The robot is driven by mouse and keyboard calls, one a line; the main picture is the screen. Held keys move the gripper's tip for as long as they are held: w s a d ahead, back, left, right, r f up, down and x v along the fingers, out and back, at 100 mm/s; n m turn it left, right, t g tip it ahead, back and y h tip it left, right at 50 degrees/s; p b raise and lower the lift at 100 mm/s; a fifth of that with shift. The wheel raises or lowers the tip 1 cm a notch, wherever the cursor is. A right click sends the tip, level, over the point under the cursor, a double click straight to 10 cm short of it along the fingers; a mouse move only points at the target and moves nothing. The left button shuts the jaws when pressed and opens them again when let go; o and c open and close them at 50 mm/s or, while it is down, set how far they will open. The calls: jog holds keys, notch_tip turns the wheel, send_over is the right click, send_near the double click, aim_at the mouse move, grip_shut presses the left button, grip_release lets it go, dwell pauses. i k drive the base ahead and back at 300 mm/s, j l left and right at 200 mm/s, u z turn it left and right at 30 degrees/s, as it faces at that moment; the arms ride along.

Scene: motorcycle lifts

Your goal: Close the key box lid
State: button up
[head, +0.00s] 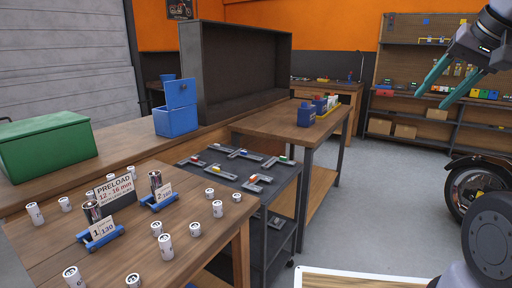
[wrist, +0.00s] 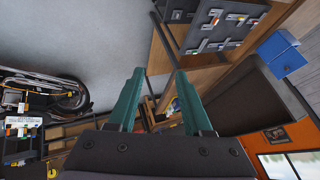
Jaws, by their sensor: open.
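The key box is most likely the blue box (head: 176,121) on the long wooden bench, left of centre in the head view. Its blue lid (head: 181,92) stands up, raised at the back, with a small dark spot on its face. The blue box also shows at the upper right of the wrist view (wrist: 283,55). My gripper (head: 431,100) is at the upper right of the head view, far from the box. Its two teal fingers are apart and empty, and they also show in the wrist view (wrist: 160,72).
A large dark open case (head: 237,65) stands on the bench just right of the blue box. A closed green box (head: 47,147) sits to its left. A nearer table (head: 200,236) holds several white cylinders. A dark tool cart (head: 265,201) stands beside it. Grey floor is open at right.

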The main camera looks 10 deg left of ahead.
aim_at(178, 94)
jog(key=i+u, duration=0.25)
jog(key=u, duration=0.2)
jog(key=i+u, duration=0.25)
jog(key=u, duration=0.15)
jog(key=i+u, duration=0.2)
jog(key=u, duration=0.25)
jog(key=i+l+u, duration=0.15)
jog(key=l, duration=0.3)
jog(key=i+l+u, duration=0.1)
jog(key=l, duration=0.4)
jog(key=i+l+u, duration=0.15)
jog(key=l, duration=0.35)
